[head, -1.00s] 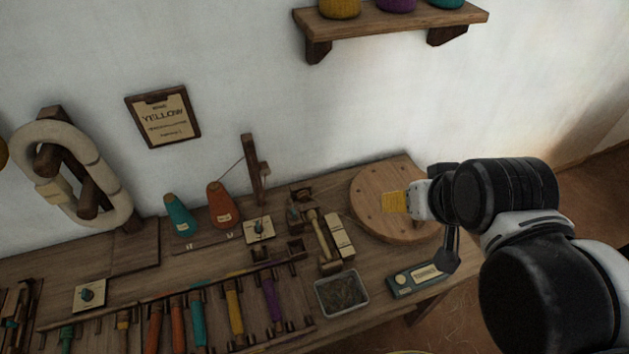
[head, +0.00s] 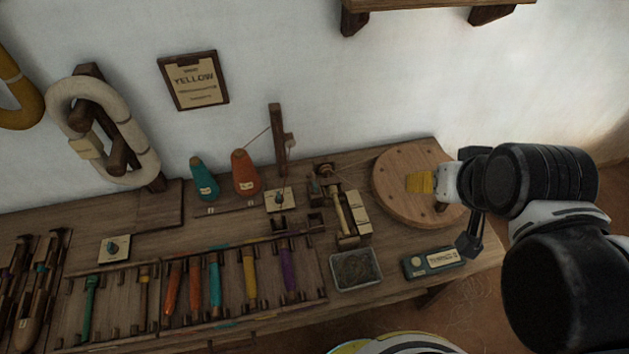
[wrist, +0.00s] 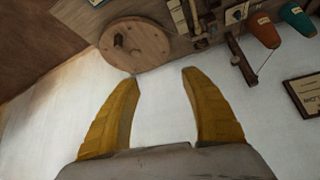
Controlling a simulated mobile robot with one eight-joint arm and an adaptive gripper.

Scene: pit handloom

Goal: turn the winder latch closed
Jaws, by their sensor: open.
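My gripper (head: 420,183) appears in front of the round wooden winder wheel (head: 390,200) in the head view. In the wrist view its two yellow fingers (wrist: 160,77) are spread apart with nothing between them. The wheel (wrist: 150,45) lies beyond the fingertips there, with a dark peg on its face. The winder's wooden spindle frame (head: 341,208) stands left of the wheel. A cream plate with a teal knob (head: 281,199) lies left of the frame, and a similar plate (head: 114,248) lies farther left. I cannot tell which part is the latch.
Orange (head: 245,172) and teal (head: 204,178) cones stand at the back of the bench. A metal tray (head: 356,284) and a labelled teal box (head: 433,262) lie near the front edge. A post (head: 278,140) rises behind the knob plate. Coloured bobbins fill the front rack.

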